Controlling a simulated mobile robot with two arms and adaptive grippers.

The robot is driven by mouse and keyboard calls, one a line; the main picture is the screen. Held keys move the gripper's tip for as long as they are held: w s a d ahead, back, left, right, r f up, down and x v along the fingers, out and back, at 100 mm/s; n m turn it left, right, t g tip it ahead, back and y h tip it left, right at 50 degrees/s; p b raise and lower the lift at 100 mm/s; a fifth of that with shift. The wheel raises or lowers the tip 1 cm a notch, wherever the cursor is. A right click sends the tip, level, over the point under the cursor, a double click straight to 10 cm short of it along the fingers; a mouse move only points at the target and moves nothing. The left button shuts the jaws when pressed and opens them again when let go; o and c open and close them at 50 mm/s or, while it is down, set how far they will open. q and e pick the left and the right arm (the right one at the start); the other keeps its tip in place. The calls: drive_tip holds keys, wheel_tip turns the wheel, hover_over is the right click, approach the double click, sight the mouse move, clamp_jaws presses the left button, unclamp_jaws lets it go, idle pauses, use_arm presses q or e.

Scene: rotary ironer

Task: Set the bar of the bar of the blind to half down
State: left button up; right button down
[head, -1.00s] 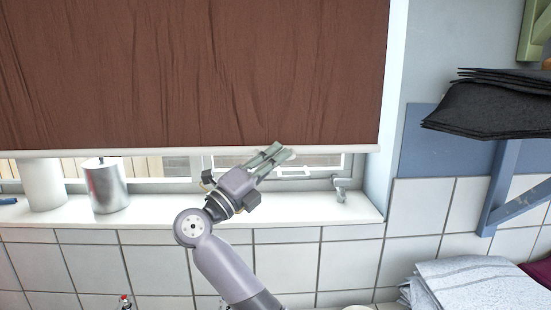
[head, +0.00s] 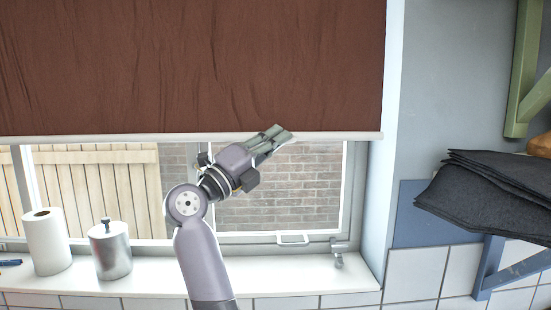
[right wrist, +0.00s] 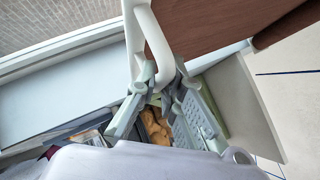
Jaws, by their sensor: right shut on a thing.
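The brown blind (head: 190,65) hangs over the upper part of the window, and its pale bar (head: 90,138) runs level along the lower edge. The bar is well above the sill, with window glass showing beneath it. My right gripper (head: 277,138) reaches up to the bar, right of its middle, and is shut on it. In the right wrist view, a pale looped part at the bar (right wrist: 153,45) runs down between my greenish fingers (right wrist: 160,100), with the brown cloth behind. The exact contact is partly hidden. My left gripper is not in view.
A paper roll (head: 46,242) and a metal canister (head: 110,250) stand on the white sill (head: 270,280). A window handle (head: 292,240) is below my gripper. Dark folded cloths (head: 490,185) lie on a shelf at right.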

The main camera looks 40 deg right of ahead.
drive_tip(key=shift+r+p, duration=0.45)
drive_tip(key=shift+r, duration=1.2)
drive_tip(key=c, duration=1.7)
unclamp_jaws()
drive_tip(key=shift+f, duration=0.1)
drive_tip(key=shift+a+f, duration=0.1)
drive_tip(key=shift+a, duration=0.05)
drive_tip(key=v, duration=1.1)
drive_tip(key=shift+w+a+f, duration=0.1)
drive_tip(key=shift+a, duration=0.25)
